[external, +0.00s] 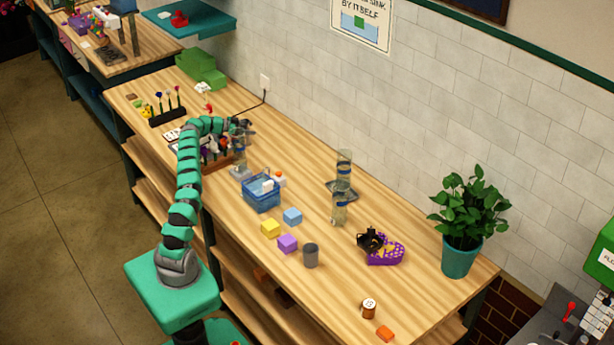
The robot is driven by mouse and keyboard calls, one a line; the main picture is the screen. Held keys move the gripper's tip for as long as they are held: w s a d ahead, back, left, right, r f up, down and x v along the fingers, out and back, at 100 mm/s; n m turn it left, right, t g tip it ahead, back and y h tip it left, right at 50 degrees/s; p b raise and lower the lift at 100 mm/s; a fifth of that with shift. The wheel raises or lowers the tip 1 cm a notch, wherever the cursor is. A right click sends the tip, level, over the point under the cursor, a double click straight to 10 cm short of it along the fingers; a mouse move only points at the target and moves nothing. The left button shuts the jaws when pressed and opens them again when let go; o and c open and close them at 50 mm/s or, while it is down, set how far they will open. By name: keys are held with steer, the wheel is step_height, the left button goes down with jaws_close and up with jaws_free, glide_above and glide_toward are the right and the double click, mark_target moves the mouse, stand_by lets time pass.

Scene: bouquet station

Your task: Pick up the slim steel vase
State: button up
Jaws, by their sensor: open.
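My arm reaches over the wooden bench, and my gripper (243,126) is at the back left, small and dark in the external view. It is open, close to a tall clear-looking vessel (239,158); I cannot tell whether they touch. No vase is plainly slim and steel at this size. A grey metallic-looking cylinder (311,256) stands upright on the front middle of the bench, well apart from my gripper.
A blue bin (261,194) stands right of my gripper. A black flower rack (167,116) stands at left. A purple tray (384,252) and potted plant (463,230) are at right. The front right bench is mostly clear.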

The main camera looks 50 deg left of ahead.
steer(key=shift+r, duration=0.15)
jaws_close()
